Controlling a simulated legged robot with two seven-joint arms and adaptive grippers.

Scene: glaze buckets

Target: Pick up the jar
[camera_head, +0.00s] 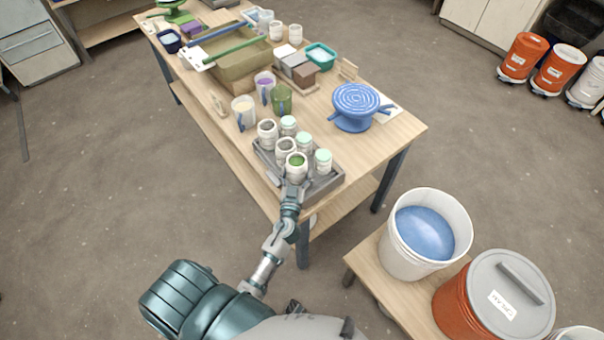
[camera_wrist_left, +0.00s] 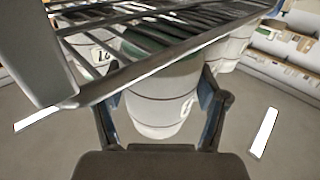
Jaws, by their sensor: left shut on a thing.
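A white jar (camera_head: 297,172) with a green inside stands at the near edge of a grey tray (camera_head: 327,188) on the wooden table. My left gripper (camera_head: 293,184) reaches it from the near side. In the left wrist view, the fingers of the gripper (camera_wrist_left: 162,115) are on both sides of the white jar (camera_wrist_left: 160,112) and shut on it. A dark grid (camera_wrist_left: 150,65) crosses the upper part of the jar in that view and hides some of it. I cannot tell whether the jar is lifted. My right gripper is not in view.
Several other jars, some with mint lids (camera_head: 323,155), crowd the tray close by. A blue banding wheel (camera_head: 355,105), a green mug (camera_head: 282,98) and a wooden trough (camera_head: 228,65) stand farther back. Buckets, one white (camera_head: 393,250) and one orange (camera_head: 460,308), stand at lower right.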

